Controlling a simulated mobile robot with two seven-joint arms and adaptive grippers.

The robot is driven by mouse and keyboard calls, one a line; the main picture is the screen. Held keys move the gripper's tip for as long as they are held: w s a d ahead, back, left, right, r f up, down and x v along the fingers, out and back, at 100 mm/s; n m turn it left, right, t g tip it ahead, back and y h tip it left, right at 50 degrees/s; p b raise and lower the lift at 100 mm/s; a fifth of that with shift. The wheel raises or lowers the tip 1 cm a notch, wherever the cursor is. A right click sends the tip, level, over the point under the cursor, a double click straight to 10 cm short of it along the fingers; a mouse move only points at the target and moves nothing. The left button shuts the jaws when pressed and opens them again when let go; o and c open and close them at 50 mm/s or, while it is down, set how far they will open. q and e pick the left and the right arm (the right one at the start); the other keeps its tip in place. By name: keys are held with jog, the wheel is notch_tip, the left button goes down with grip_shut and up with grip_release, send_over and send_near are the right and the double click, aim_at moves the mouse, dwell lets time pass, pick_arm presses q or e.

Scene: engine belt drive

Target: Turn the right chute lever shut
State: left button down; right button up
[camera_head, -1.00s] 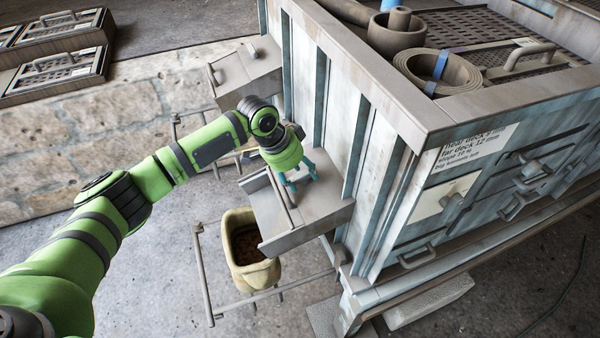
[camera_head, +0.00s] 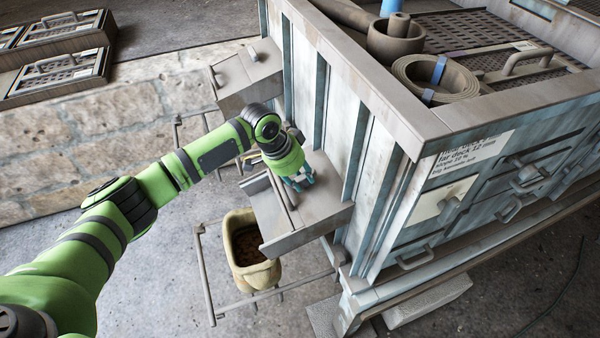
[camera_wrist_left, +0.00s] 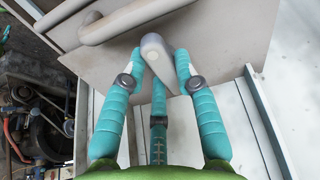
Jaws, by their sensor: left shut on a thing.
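The near chute (camera_head: 318,210) is a grey sloping metal trough on the side of the big box, to the right of a second, similar chute (camera_head: 243,75). My left gripper (camera_head: 298,183) is over the near chute, its teal fingers pointing down at it. In the left wrist view, the fingers (camera_wrist_left: 159,62) are closed around a grey rounded lever (camera_wrist_left: 156,46), which runs back between them. The head view does not show clearly how far the lever is turned, as the gripper covers much of it. My right gripper is not in view.
A cloth-lined bin (camera_head: 250,250) with brown bits stands under the near chute, inside a low metal rail frame (camera_head: 203,265). The box's ribbed wall (camera_head: 335,115) rises close beside the gripper. Open stone floor lies left of the frame.

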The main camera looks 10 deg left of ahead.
pick_arm(q)
jog(key=n+p, duration=0.6)
jog(key=p, duration=0.1)
jog(key=n+p, duration=0.2)
jog(key=p, duration=0.2)
jog(key=shift+d+r+n+y, duration=0.35)
jog(key=shift+n+y, duration=0.05)
jog(key=n+p, duration=0.2)
jog(key=n, duration=0.1)
jog(key=shift+w+d+n+t+p, duration=0.1)
jog(key=shift+w+n+t+p, duration=0.05)
jog(key=shift+n+t+p, duration=0.2)
jog(key=n+p, duration=0.1)
jog(key=n, duration=0.2)
jog(key=shift+w+f+y, duration=0.1)
jog(key=shift+y, duration=0.3)
jog(key=shift+w+n+p, duration=0.1)
jog(key=shift+n+p, duration=0.4)
jog(key=shift+n, duration=0.25)
jog(key=c, duration=0.9)
grip_release()
jog(key=shift+f, duration=0.1)
jog(key=shift+c, duration=0.2)
jog(key=v, duration=1.2)
jog(key=shift+w, duration=0.2)
